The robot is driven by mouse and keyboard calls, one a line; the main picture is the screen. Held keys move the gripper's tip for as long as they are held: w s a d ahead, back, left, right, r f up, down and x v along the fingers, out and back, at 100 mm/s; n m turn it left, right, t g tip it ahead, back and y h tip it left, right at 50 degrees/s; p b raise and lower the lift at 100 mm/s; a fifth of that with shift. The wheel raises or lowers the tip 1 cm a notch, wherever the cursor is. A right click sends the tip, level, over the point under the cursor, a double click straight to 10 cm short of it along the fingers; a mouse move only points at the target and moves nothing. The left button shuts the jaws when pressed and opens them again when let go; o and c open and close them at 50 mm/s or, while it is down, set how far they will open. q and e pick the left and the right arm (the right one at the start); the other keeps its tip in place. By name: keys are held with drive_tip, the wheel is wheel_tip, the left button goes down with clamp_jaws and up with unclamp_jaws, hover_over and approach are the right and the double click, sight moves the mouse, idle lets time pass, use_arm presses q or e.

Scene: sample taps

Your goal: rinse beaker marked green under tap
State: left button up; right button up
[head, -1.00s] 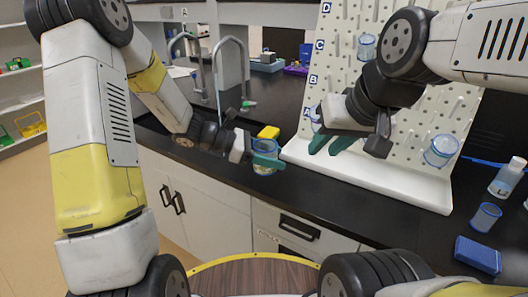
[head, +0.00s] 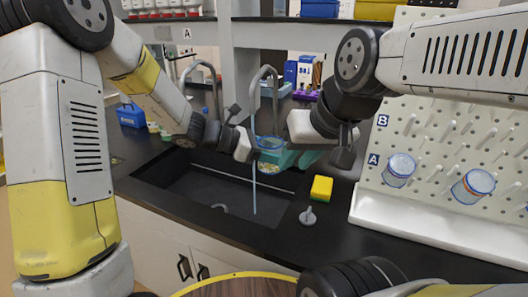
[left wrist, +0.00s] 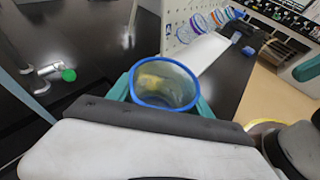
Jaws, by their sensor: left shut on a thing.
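My left gripper (head: 268,156) is shut on a clear beaker (head: 270,143) with a blue rim. The beaker also shows in the left wrist view (left wrist: 164,84), between the teal fingers. Its mouth is open and a yellowish patch shows through it. I cannot make out a green mark on it. The near tap (head: 267,72) arches over the sink (head: 200,192), and a thin bluish stream (head: 254,190) falls from it. The beaker appears just right of the stream, not under it. My right gripper (head: 307,158) is empty, fingers apart, close beside the beaker.
A yellow and green sponge (head: 321,188) and a small grey fitting (head: 308,217) lie on the black counter right of the sink. A white pegboard (head: 440,150) holds two beakers at the right. A second tap (head: 200,68) stands farther left. A green-topped fitting (left wrist: 68,75) shows in the left wrist view.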

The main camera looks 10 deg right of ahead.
use_arm(q)
drive_tip(key=shift+w+a, duration=0.15)
drive_tip(key=shift+w, duration=0.4)
drive_tip(key=w+a+f, duration=0.2)
drive_tip(key=w+f, duration=0.1)
drive_tip(key=w, duration=0.7)
drive_tip(key=shift+w+a, duration=0.2)
drive_tip(key=shift+w, duration=0.95)
drive_tip(key=shift+s+r, duration=0.1)
idle(1.7)
drive_tip(key=shift+s+d+r, duration=0.45)
drive_tip(key=shift+s+r, duration=0.05)
drive_tip(key=shift+s, duration=1.8)
drive_tip(key=shift+s+d+r, duration=0.5)
drive_tip(key=shift+s, duration=1.8)
drive_tip(key=shift+s+d+r, duration=0.45)
drive_tip(key=shift+s+r, duration=0.05)
drive_tip(key=shift+s, duration=1.8)
